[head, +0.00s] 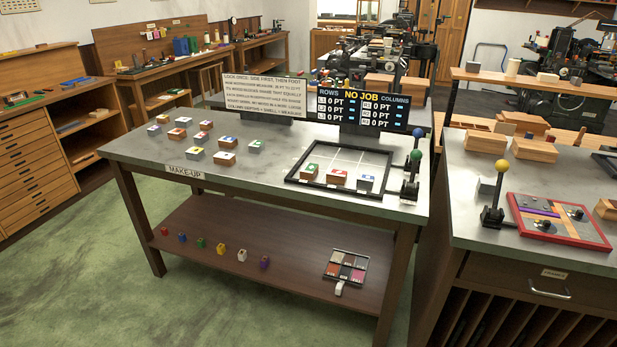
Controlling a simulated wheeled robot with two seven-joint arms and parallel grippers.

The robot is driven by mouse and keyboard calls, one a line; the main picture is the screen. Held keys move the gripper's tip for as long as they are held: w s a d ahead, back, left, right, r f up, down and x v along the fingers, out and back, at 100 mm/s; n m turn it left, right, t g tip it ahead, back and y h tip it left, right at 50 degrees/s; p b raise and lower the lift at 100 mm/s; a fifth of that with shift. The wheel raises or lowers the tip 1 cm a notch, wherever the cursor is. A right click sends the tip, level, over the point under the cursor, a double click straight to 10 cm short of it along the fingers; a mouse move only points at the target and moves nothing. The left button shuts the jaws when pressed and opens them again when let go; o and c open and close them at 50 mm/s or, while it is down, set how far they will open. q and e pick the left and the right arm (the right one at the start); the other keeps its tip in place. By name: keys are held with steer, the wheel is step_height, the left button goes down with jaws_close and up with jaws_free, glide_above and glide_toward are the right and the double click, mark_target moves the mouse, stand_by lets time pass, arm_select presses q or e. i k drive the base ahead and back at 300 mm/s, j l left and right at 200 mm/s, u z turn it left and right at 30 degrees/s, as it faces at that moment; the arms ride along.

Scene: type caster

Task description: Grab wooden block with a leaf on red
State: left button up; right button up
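Several small blocks with coloured picture tops stand on the grey-topped table. In the black frame (291,180) at its right, a wooden block with a red top and a white mark (337,178) stands between a wooden block with a green top (310,173) and a grey block with a blue top (365,184). Among the loose blocks on the left, wooden ones with reddish tops seem to be a near-middle block (228,143) and a left block (177,136). The marks are too small for me to tell which is a leaf. Neither gripper is in view.
A text sign (264,95) and a dark score board (362,107) stand at the table's back. A second bench (470,220) is close on the right. Green floor (80,270) is clear in front.

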mark_target(339, 176)
steer(key=j+z, duration=0.15)
steer(key=z, duration=1.05)
steer(key=j+z, duration=0.25)
steer(key=j, duration=0.15)
steer(key=k+j+z, duration=0.25)
steer(key=j, duration=0.15)
steer(key=j+z, duration=0.25)
steer(key=j, duration=0.2)
steer(key=k+j+z, duration=0.35)
steer(key=j+z, duration=0.15)
steer(key=j, duration=0.2)
steer(key=k+j+z, duration=0.2)
steer(key=j, duration=0.15)
